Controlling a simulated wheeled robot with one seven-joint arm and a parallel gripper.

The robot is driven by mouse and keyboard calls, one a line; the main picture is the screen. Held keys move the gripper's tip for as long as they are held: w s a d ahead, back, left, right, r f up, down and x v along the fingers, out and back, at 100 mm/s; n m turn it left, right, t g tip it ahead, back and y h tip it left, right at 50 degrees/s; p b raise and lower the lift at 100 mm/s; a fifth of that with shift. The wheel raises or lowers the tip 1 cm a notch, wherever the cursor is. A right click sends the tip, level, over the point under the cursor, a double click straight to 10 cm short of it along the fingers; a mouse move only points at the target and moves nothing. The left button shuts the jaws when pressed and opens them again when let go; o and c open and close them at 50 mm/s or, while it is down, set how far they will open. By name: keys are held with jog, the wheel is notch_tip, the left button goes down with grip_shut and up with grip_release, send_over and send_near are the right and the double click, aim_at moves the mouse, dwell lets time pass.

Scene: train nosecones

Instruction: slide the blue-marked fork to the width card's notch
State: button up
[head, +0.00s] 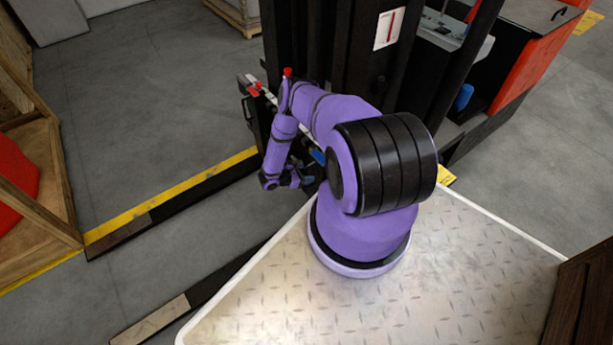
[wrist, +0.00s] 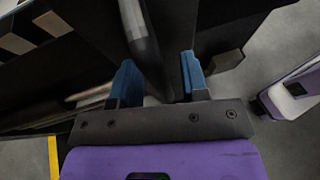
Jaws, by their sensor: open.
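In the head view, the near fork (head: 200,292) runs from the black truck front to a bare metal tip at lower left. A small blue patch (head: 317,156) shows at the truck front, above my gripper; I cannot tell if it is the fork's mark. A white card with a red line (head: 389,28) is on the mast; I cannot tell if it is the width card, and no notch is clear. My gripper (head: 306,181) is low beside the truck front. In the wrist view its blue fingers (wrist: 158,78) are apart, with a dark upright part (wrist: 153,55) between them.
The far fork (head: 165,208) lies beyond, by a yellow floor line. A pale strip with red markers (head: 258,87) runs along the carriage top. A wooden crate (head: 50,185) stands at left. The metal deck (head: 430,300) fills the front. Grey floor (head: 150,100) is clear behind.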

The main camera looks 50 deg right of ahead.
grip_shut()
jog(key=shift+s+a+f, duration=0.2)
jog(key=shift+s+a, duration=0.2)
jog(key=shift+a, duration=0.05)
jog(key=s+a, duration=0.1)
jog(key=s, duration=1)
jog(key=shift+a+r, duration=0.3)
jog(key=shift+a, duration=0.1)
grip_release()
jog(key=shift+w+a, duration=0.1)
